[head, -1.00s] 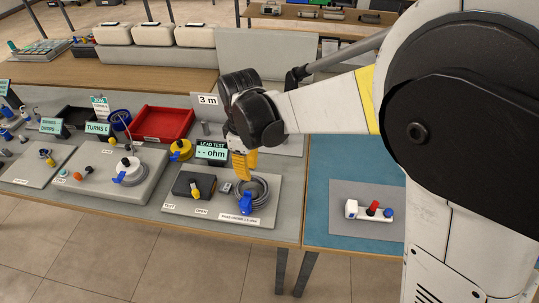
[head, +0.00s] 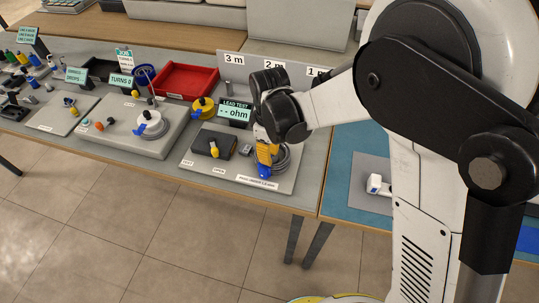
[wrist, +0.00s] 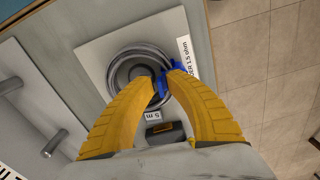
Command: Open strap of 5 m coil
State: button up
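The grey 5 m coil (head: 287,160) lies on a light plate (head: 240,178) at the bench's front edge. It also shows in the wrist view (wrist: 125,58), with a "5 m" tag (wrist: 152,115) beside it. A blue strap (head: 264,171) is at the coil's near side, also in the wrist view (wrist: 184,82). My gripper (wrist: 166,78) has its yellow fingertips close together at the strap, with blue between and behind them. It appears shut on the strap. The fingers hide part of the coil and strap.
A dark test box (head: 214,142) with a yellow piece stands left of the coil. A "- - ohm" lead test sign (head: 235,112) stands behind. Further left are a white reel (head: 151,124) and a red tray (head: 186,80). A blue mat (head: 338,170) lies right.

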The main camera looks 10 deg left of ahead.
aim_at(264, 168)
grip_shut()
jog(key=shift+s+r+t, duration=0.1)
jog(key=shift+r+t, duration=0.1)
jog(key=shift+t, duration=0.2)
jog(key=shift+s+a+r+t+h+b, duration=0.1)
jog(key=shift+s+r+t+h+b, duration=0.15)
jog(key=shift+t, duration=0.65)
jog(key=t, duration=0.1)
jog(key=t+b, duration=0.1)
jog(key=shift+s+a+r+t+h+b, duration=0.1)
jog(key=shift+s+r+t+h+b, duration=0.1)
jog(key=shift+s+t+h+b, duration=0.15)
jog(key=t+b, duration=0.1)
jog(key=s+t+b, duration=0.1)
jog(key=t+b, duration=0.1)
jog(key=s+t+h+b, duration=0.1)
jog(key=t+b, duration=0.1)
jog(key=shift+a+r, duration=0.2)
jog(key=shift+r, duration=0.1)
jog(key=shift+s+a+r+t+h+b, duration=0.1)
jog(key=shift+s+t+h+b, duration=0.25)
jog(key=shift+t, duration=0.55)
jog(key=shift+s+r+t+h+b, duration=0.15)
jog(key=shift+t+b, duration=0.35)
jog(key=shift+t, duration=0.35)
